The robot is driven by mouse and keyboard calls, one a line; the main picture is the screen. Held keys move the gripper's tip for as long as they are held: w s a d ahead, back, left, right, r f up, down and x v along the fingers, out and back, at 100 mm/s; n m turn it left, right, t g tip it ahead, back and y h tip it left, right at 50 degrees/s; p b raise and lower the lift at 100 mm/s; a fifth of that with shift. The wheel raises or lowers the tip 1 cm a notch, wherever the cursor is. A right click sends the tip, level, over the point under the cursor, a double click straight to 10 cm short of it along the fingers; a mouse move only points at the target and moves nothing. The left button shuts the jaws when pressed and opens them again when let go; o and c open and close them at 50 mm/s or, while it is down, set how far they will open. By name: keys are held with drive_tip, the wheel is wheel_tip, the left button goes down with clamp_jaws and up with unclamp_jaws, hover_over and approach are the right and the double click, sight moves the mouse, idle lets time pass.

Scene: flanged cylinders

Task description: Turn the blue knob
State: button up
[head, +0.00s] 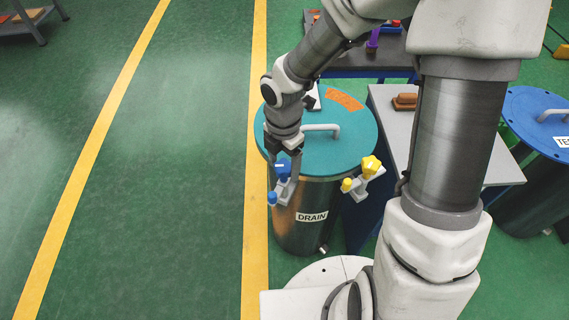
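The blue knob (283,172) is on a small grey valve fitting at the front left of a dark metal drum (312,237) labelled DRAIN. A smaller blue cap (272,198) sits on the same fitting, lower left. My gripper (284,163) points down over the blue knob from above. Its fingers are apart, one on each side of the knob. I cannot tell whether they touch it.
The drum has a teal lid (358,135) with a grey handle (321,129) and an orange patch. A yellow knob (371,165) is on a second fitting to the right. A grey table (440,150) stands behind my arm, and another drum has a blue lid (535,108).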

sight(284, 165)
drive_tip(key=shift+r, duration=0.1)
wheel_tip(284, 165, up, 6)
drive_tip(key=p, duration=0.6)
drive_tip(key=shift+p, duration=0.35)
idle(0.4)
drive_tip(key=shift+d+r, duration=0.2)
drive_tip(key=s+d+r+m+t, duration=0.2)
drive_tip(key=s+d+r+m, duration=0.1)
drive_tip(key=r+m, duration=0.5)
drive_tip(key=s+d+r+m+t, duration=0.1)
drive_tip(key=s+d+r+m, duration=0.3)
drive_tip(key=r+m, duration=0.4)
drive_tip(key=s+d+r+m+t, duration=0.2)
drive_tip(key=s+r+m, duration=0.3)
drive_tip(key=r+m, duration=0.3)
drive_tip(key=shift+s+d+m+t, duration=0.25)
drive_tip(key=shift+d+m, duration=0.4)
drive_tip(key=shift+m, duration=0.35)
